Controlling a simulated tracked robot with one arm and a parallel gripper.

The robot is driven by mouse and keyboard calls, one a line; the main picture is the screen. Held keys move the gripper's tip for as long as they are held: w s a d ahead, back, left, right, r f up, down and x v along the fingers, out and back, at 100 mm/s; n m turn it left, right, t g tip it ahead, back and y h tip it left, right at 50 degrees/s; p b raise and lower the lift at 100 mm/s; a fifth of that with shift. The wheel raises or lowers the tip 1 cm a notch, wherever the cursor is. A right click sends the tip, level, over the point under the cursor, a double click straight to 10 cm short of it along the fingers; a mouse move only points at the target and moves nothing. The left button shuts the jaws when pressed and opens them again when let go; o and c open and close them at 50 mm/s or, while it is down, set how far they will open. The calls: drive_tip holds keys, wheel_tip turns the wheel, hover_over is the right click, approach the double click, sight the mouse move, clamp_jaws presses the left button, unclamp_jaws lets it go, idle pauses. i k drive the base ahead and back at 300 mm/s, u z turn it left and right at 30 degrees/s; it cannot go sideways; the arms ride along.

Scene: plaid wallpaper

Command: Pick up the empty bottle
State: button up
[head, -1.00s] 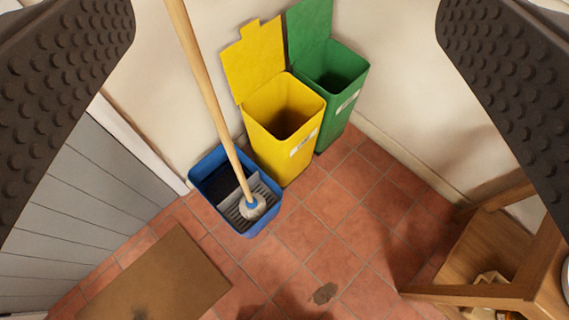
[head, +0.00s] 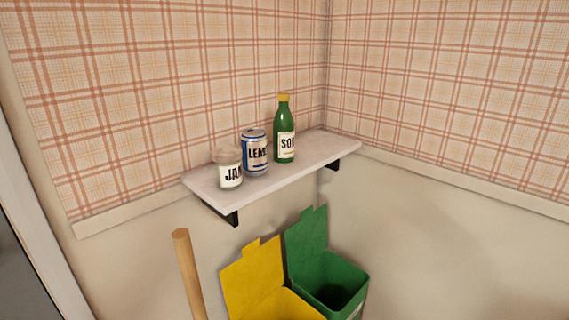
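A green bottle (head: 284,130) with a yellow cap and a label reading "SO..." stands upright on a pale wall shelf (head: 320,150). Whether it is empty cannot be told. It is the rightmost of the items on the shelf. A blue and silver can (head: 254,154) labelled "LEM..." stands to its left. My gripper does not show in the current view.
A jar (head: 229,170) labelled "JA..." stands at the shelf's left end. Below the shelf are an open yellow bin (head: 255,280) and an open green bin (head: 310,240). A wooden mop handle (head: 187,270) rises at the lower left. The shelf's right end is clear.

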sight(283, 123)
drive_tip(key=z, duration=0.05)
drive_tip(key=k, duration=1)
drive_tip(key=z, duration=0.75)
drive_tip(key=i, duration=1.6)
drive_tip(key=u, duration=0.8)
drive_tip(key=i, duration=0.85)
drive_tip(key=u, duration=0.6)
drive_tip(key=k, duration=0.7)
drive_tip(key=u, duration=0.25)
